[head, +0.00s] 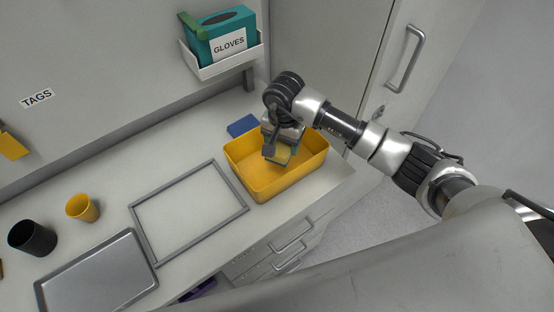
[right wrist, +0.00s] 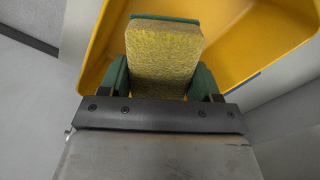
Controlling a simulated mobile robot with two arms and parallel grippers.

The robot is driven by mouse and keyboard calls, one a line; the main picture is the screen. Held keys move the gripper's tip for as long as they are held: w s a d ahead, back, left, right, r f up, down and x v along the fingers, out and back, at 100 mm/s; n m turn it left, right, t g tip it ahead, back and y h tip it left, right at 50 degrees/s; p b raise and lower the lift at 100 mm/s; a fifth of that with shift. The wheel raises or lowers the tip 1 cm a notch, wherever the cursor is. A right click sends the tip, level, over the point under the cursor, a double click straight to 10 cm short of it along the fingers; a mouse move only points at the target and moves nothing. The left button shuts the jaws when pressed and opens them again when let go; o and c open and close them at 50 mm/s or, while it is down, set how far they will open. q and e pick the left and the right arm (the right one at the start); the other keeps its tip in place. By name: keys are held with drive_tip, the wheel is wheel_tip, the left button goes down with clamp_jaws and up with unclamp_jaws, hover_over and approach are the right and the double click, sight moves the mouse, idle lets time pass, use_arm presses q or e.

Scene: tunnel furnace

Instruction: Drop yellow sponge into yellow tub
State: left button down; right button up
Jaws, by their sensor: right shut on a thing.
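The yellow tub (head: 262,188) stands on the counter at its right end, and its yellow wall (right wrist: 95,62) also shows in the right wrist view. My right gripper (head: 276,152) is over the tub, pointing down. It is shut on the yellow sponge (head: 284,155), which has a dark green layer on one side. In the right wrist view the sponge (right wrist: 163,55) sits between the two green fingertips of my right gripper (right wrist: 163,82), with the tub behind it. I cannot tell whether the sponge touches the tub. My left gripper is not in view.
A blue block (head: 242,126) lies behind the tub. A grey frame (head: 190,210) lies flat left of it. Further left are a yellow cup (head: 82,208), a black cup (head: 32,238) and a grey tray (head: 97,280). A glove box (head: 222,38) hangs on the back wall.

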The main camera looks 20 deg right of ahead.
drive_tip(key=shift+s, duration=0.1)
drive_tip(key=o, duration=0.4)
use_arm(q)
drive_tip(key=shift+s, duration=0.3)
use_arm(e)
drive_tip(key=o, duration=0.6)
drive_tip(key=shift+c, duration=0.2)
drive_tip(key=shift+r, duration=0.1)
wheel_tip(320, 180, up, 9)
drive_tip(key=b, duration=0.3)
drive_tip(key=shift+r, duration=0.2)
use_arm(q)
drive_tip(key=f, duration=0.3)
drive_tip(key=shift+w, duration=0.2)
use_arm(e)
drive_tip(key=shift+r, duration=0.6)
